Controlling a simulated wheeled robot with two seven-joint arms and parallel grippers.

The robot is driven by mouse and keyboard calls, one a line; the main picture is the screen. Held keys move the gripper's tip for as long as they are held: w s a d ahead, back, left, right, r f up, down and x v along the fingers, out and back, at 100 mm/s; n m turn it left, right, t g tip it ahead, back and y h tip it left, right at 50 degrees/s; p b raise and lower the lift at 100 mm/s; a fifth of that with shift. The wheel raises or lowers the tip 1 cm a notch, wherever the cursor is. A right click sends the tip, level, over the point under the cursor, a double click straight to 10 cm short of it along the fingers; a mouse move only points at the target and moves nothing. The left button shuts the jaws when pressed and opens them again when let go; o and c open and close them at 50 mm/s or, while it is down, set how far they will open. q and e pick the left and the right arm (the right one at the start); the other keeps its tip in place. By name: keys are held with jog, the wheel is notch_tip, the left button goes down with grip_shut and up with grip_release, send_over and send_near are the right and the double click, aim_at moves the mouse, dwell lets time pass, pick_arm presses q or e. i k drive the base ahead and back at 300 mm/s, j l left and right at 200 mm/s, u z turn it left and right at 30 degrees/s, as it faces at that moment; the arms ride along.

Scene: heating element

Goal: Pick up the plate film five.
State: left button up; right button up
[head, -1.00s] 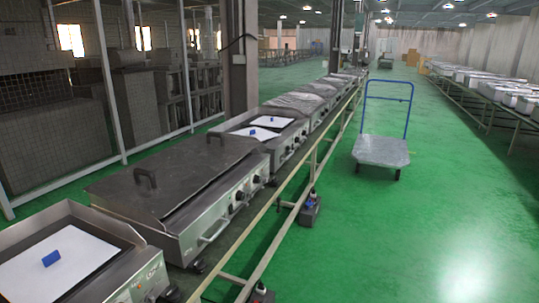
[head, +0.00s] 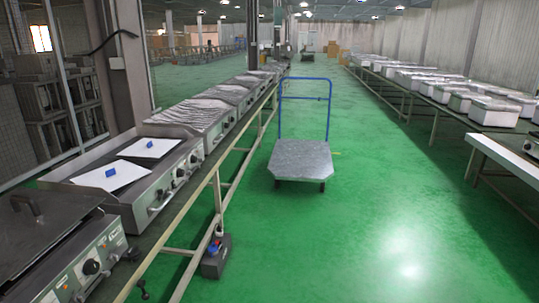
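In the head view, a white plate film (head: 109,176) with a small blue block (head: 110,173) on it lies on a steel griddle unit at the left. A second white plate film (head: 149,149), also with a small blue block (head: 150,145), lies just behind it on the same unit. I cannot tell from the picture which film is number five. Neither of my grippers shows in this view.
A line of griddle units (head: 211,94) runs along a conveyor with a rail (head: 217,199) on its right. A cart (head: 301,160) with a blue handle stands mid-floor. A table (head: 403,104) with covered units stands at right.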

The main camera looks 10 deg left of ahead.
aim_at(111, 177)
jog(key=i+u, duration=0.2)
jog(key=i, duration=0.25)
jog(key=i+l+u, duration=0.15)
jog(key=i, duration=0.3)
jog(key=i+l+u, duration=0.2)
jog(key=i, duration=0.25)
jog(key=j, duration=0.1)
